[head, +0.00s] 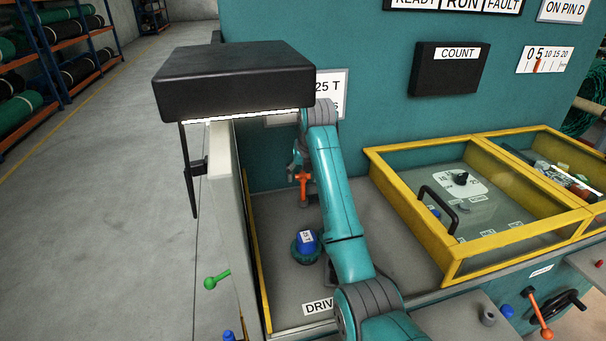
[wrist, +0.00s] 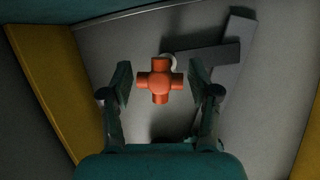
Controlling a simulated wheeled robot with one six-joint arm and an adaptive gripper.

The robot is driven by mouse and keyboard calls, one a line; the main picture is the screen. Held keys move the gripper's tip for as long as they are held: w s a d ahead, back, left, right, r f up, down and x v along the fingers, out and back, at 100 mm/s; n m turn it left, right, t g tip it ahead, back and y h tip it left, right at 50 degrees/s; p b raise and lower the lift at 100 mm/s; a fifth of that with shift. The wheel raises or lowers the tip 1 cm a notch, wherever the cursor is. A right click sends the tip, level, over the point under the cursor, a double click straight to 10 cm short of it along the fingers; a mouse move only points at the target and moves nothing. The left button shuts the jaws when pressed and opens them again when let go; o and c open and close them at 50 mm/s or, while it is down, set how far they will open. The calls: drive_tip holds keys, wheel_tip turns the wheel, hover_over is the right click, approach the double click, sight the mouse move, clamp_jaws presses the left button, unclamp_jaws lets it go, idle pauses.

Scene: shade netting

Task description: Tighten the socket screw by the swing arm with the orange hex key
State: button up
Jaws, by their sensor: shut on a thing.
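The orange hex key (wrist: 160,80) is upright between my fingers in the wrist view, its cross-shaped head facing the camera. It also shows in the head view (head: 303,188), beside my teal arm near the teal machine wall. My gripper (wrist: 160,83) is shut on this head, one finger on each side. A dark grey bar (wrist: 232,60), which looks like the swing arm, lies on the grey deck just beyond the key, to the upper right. A pale curved edge shows behind the key's head. The socket screw and the key's lower tip are hidden.
A blue-topped knob (head: 307,241) stands on the deck left of my arm. A pale panel with a yellow edge (head: 258,255) bounds the left. A black box (head: 235,80) overhangs it. A yellow-framed clear cover (head: 470,200) stands at right.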

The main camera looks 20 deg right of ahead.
drive_tip(key=shift+f, duration=0.35)
idle(0.5)
drive_tip(key=o, duration=1.6)
wheel_tip(320, 180, up, 10)
drive_tip(key=shift+c, duration=0.2)
